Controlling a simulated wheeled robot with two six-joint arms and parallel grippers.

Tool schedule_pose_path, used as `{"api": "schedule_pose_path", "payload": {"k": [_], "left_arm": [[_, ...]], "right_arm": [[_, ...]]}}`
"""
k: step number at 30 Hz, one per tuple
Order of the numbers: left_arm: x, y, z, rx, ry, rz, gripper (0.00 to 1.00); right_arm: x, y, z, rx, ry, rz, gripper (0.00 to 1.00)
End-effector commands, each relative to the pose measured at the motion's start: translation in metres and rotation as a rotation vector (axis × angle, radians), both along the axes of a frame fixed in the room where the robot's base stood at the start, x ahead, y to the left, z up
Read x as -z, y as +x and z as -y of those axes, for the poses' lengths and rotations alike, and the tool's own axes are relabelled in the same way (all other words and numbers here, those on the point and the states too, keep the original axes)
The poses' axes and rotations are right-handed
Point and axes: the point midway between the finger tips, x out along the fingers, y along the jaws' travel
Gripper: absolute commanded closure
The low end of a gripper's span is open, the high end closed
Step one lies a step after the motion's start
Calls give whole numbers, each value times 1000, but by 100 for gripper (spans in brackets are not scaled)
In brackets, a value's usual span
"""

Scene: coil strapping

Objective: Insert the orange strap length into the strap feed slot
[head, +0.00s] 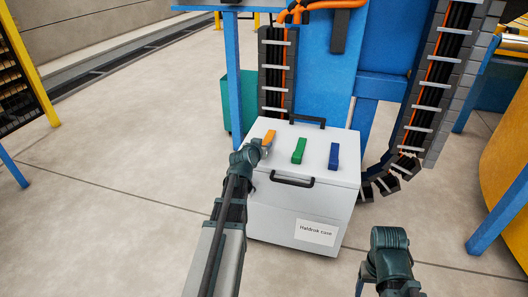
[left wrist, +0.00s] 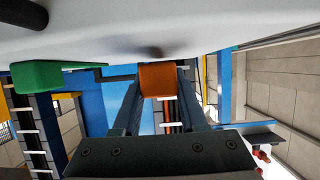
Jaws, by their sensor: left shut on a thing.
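The orange strap length (head: 269,137) is at the left end of the top of a white case. My left gripper (head: 265,149) is shut on its near end. In the left wrist view the orange strap (left wrist: 158,79) sits between the two fingertips, close against the white case surface. I cannot tell whether it still touches the case. A green strap (head: 299,150) and a blue strap (head: 334,156) lie to its right on the case. I cannot make out the strap feed slot. Part of my right arm shows at the lower right, but its fingers do not.
The white case (head: 272,215) has a dark front handle (head: 292,180) and a rear handle (head: 307,121). Behind it stand a blue machine (head: 325,80) and dark cable chains (head: 440,75). A green bin (head: 240,100) is behind left. The floor at left is clear.

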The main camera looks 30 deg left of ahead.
Motion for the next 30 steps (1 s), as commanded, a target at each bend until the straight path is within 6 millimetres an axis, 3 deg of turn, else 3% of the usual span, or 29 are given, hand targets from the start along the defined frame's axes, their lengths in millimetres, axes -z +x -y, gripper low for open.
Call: {"api": "schedule_pose_path", "payload": {"k": [2, 13, 14, 18, 30], "left_arm": [[14, -2, -3, -2, 1, 0, 100], [15, -3, -5, -2, 1, 0, 100], [13, -3, -4, -2, 1, 0, 53], [13, -3, -4, -2, 1, 0, 28], [16, -3, -4, -2, 1, 0, 28]], "right_arm": [[14, 0, 0, 0, 0, 1, 31], [15, 0, 0, 0, 0, 1, 31], [13, 0, 0, 0, 0, 1, 31], [13, 0, 0, 0, 0, 1, 31], [16, 0, 0, 0, 0, 1, 31]]}}
